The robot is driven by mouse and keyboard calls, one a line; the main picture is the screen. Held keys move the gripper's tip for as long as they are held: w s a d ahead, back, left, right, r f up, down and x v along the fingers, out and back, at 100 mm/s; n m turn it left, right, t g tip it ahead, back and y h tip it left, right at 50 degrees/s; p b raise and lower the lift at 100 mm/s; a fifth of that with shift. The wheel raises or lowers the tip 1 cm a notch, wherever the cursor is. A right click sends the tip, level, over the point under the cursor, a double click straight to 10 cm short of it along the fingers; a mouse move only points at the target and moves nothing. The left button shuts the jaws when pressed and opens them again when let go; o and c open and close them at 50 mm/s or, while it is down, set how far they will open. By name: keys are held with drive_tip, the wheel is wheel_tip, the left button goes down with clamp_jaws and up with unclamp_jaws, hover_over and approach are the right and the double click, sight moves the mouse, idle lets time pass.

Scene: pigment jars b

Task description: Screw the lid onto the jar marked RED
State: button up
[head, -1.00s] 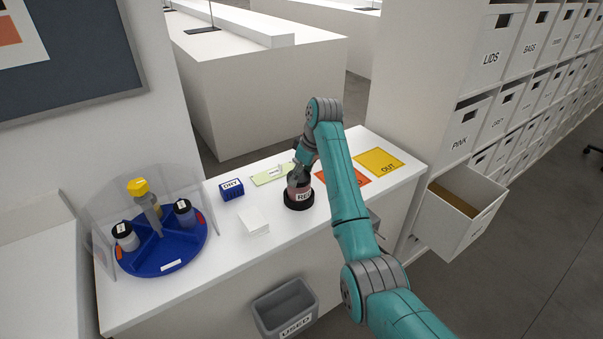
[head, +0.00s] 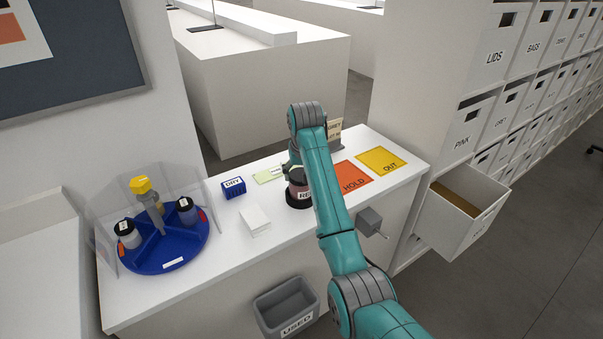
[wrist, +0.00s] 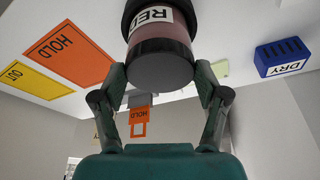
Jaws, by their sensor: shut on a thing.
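The jar marked RED (head: 298,187) has a pinkish body and a white label, and it stands upright in a black round base (head: 299,202) on the counter. In the wrist view the jar (wrist: 168,28) hangs upside down in the picture. A dark lid (wrist: 160,66) is at its mouth, in line with it; I cannot tell how far it is threaded. My gripper (wrist: 160,82) has one finger on each side of the lid and is shut on it. In the head view my arm hides part of the jar and most of the gripper.
A blue carousel (head: 160,258) with jars and a clear shield stands at the left. A blue DRY block (head: 234,188) and white pad (head: 255,221) lie left of the jar. HOLD (head: 353,177) and OUT (head: 381,161) mats lie right. A crank box (head: 369,221) is on the counter front.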

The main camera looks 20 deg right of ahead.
drive_tip(key=o, duration=1.7)
drive_tip(key=shift+f, duration=0.1)
